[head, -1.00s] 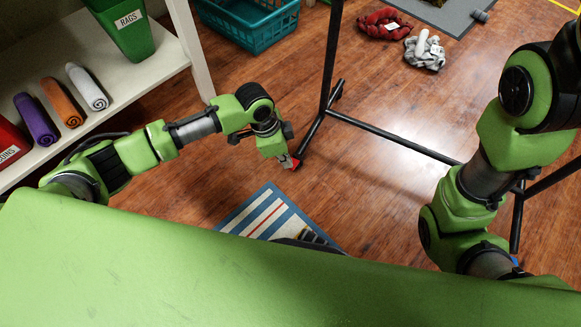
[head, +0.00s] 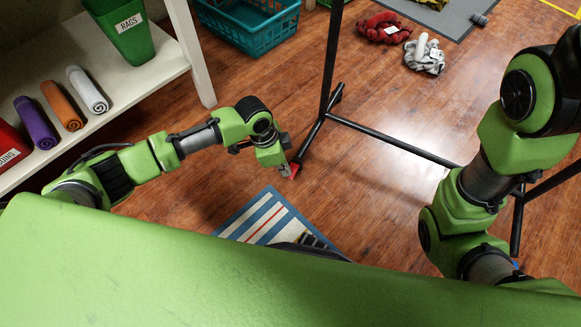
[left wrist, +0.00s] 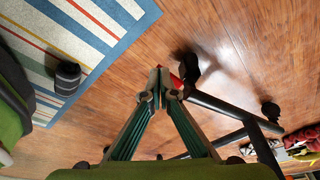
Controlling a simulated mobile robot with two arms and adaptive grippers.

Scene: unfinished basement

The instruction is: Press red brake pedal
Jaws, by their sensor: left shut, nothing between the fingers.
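The red brake pedal (head: 295,170) sits low at the near left end of the black rack's base in the head view. It also shows as a small red patch (left wrist: 182,70) just right of the fingertips in the left wrist view, beside a dark caster. My left gripper (head: 287,168) is shut and empty, with its tips right beside the pedal. The closed fingertips (left wrist: 161,84) show in the left wrist view and hide part of the pedal area. I cannot tell whether they touch it. My right gripper is out of view; only its arm shows at the right.
The black rack (head: 390,143) has an upright post and floor bars on the wooden floor. A striped mat (head: 262,215) lies near my base. A white shelf (head: 130,85) with rolled towels stands left. A teal basket (head: 250,35) and gloves (head: 424,55) lie farther back.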

